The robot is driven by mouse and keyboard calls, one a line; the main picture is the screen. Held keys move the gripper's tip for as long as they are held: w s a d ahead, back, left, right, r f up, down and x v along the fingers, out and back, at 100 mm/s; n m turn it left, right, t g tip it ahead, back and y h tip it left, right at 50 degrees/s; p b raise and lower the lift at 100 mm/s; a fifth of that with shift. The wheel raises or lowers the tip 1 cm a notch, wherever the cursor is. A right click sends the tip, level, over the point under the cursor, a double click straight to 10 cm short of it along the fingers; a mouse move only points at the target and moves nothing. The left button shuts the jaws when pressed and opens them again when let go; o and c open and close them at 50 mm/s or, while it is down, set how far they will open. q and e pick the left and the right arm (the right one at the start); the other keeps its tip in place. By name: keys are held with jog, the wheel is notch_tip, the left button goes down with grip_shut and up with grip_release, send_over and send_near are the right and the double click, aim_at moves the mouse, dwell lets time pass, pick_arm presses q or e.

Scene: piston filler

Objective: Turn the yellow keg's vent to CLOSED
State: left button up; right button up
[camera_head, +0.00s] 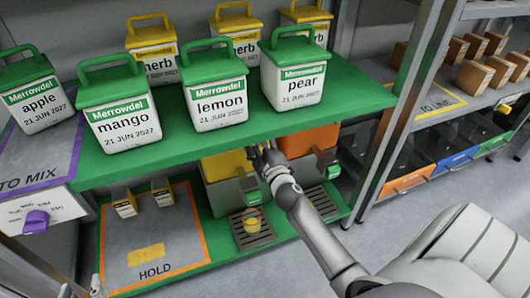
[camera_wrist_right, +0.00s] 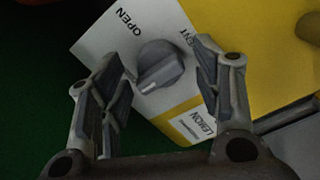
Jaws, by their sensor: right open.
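The yellow keg (camera_head: 226,163) stands on the lower shelf under the green upper shelf. Its yellow body (camera_wrist_right: 255,50) fills the upper right of the wrist view. A grey round vent knob (camera_wrist_right: 160,66) sits on its pale plate, with OPEN printed at upper left and a LEMON label below. A small light mark shows on the knob's lower edge; no CLOSED lettering is visible. My right gripper (camera_wrist_right: 160,57) is open, its fingers on either side of the knob with gaps showing. In the head view this gripper (camera_head: 260,152) is at the keg's right side.
An orange keg (camera_head: 308,141) stands to the right. The green upper shelf (camera_head: 190,148), holding several white containers, is close above my right gripper. A grey HOLD mat (camera_head: 185,235) lies left.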

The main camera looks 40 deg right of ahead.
jog(key=v, duration=1.1)
